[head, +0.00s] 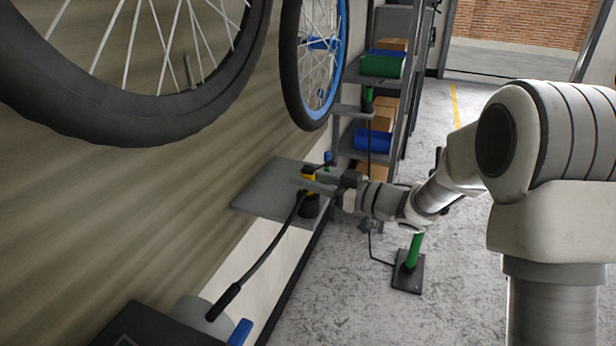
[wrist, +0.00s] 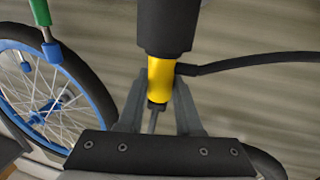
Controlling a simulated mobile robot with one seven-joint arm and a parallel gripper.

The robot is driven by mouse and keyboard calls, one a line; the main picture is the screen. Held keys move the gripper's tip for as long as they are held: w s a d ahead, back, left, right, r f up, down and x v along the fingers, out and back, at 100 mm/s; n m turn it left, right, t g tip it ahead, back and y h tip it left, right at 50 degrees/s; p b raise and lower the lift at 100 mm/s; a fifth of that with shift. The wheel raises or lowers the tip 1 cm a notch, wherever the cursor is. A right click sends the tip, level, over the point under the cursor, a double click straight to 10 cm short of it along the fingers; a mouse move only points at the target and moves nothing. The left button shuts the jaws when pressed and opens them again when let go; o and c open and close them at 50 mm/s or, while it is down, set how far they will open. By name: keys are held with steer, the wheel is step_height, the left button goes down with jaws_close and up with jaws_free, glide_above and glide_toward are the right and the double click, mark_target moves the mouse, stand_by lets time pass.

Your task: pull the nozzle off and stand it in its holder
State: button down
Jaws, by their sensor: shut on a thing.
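My gripper (head: 318,182) is over a grey shelf (head: 262,203) on the wall. In the wrist view its fingers (wrist: 158,118) are shut around a yellow piece (wrist: 160,76), with a thick black cylinder (wrist: 165,28) joined to it. The yellow piece also shows in the head view (head: 308,172), above a black round body (head: 309,206). A black arm or lever (head: 262,250) runs from there down to a thick grip end. I cannot tell for certain which part is the nozzle or its holder. The fingers partly hide the yellow piece.
A bike wheel with a blue rim (head: 338,60) hangs above. The concrete floor (head: 455,255) around the pump is mostly clear.

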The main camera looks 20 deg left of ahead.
steer(key=shift+f, duration=0.3)
steer(key=shift+c, duration=2)
jaws_free()
steer(key=p+v, duration=0.1)
steer(key=v, duration=0.9)
